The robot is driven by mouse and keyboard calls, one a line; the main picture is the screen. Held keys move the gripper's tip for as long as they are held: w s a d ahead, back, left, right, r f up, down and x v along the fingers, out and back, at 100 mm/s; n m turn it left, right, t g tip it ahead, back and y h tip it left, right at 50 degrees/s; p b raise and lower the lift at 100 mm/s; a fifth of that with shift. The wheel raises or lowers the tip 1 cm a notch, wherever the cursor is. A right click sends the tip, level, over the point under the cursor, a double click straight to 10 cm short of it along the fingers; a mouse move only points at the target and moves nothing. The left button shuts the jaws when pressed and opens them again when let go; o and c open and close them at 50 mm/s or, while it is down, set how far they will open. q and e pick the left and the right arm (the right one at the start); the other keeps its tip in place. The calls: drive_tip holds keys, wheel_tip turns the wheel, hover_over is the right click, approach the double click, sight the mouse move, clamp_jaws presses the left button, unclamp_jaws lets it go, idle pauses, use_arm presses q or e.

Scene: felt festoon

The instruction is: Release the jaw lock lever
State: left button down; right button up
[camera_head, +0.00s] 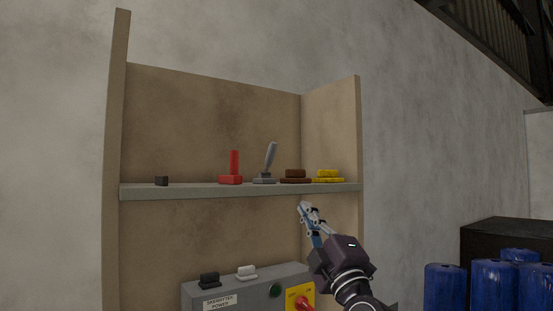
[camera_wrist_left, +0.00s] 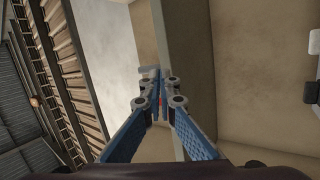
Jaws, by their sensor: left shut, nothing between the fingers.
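A grey lever (camera_head: 270,158), tilted to the right on a small grey base, stands on the shelf. A red upright handle (camera_head: 234,165) on a red base stands left of it. No label shows which one is the jaw lock lever. My left gripper (camera_head: 305,207) is shut and empty, just below the shelf's front edge at the right and apart from both levers. In the left wrist view its fingertips (camera_wrist_left: 158,73) meet in front of a pale panel edge. My right gripper is not in view.
Below is a grey control box (camera_head: 236,285) with black and white switches, a green button and a red knob. Blue drums (camera_head: 445,288) stand right.

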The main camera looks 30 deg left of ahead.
use_arm(q)
drive_tip(key=shift+n+g, duration=0.5)
drive_tip(key=shift+n, duration=0.4)
drive_tip(key=s+r, duration=0.2)
drive_tip(key=r, duration=0.1)
drive_tip(key=s+a+r, duration=0.1)
drive_tip(key=r, duration=0.1)
drive_tip(key=shift+s, duration=0.15)
drive_tip(key=p, duration=0.5)
approach(273, 156)
drive_tip(key=x, duration=0.6)
drive_tip(key=shift+r, duration=0.1)
drive_tip(key=shift+w+a+r+p, duration=0.15)
drive_tip(key=shift+w+a+p, duration=0.15)
drive_tip(key=shift+a, duration=0.15)
